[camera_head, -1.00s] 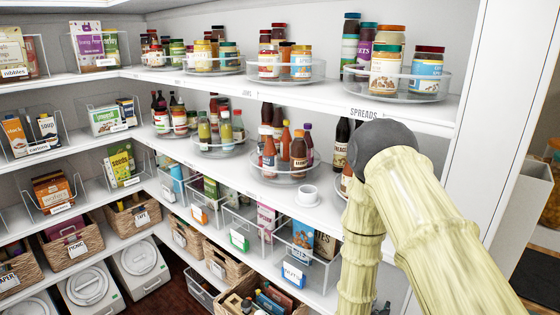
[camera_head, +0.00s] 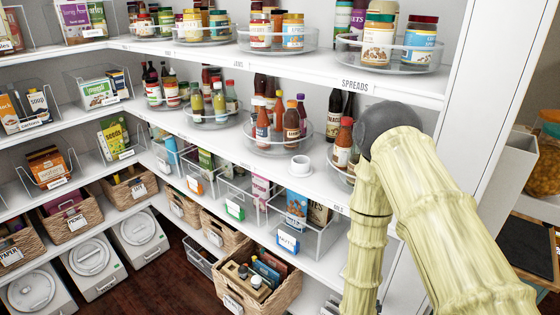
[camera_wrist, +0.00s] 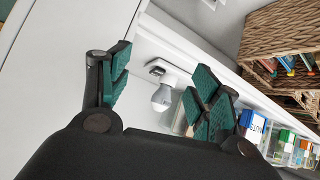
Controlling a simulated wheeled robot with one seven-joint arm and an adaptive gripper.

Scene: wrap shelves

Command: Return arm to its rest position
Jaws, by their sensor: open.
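My arm (camera_head: 440,220) stands at the right of the head view, folded, with its dark joint in front of the middle shelf's right end. My gripper is hidden in the head view. In the wrist view my gripper (camera_wrist: 160,85) is open, its two teal-padded fingers wide apart with nothing held between them. A light bulb (camera_wrist: 162,97) shows between the fingers, farther off; it looks apart from both pads.
Shelves on the left and back hold jars, bottles and clear bins. A white cup (camera_head: 300,165) stands on the middle shelf left of my arm. A wicker basket (camera_head: 275,295) is below. A white upright panel (camera_head: 500,100) is at the right.

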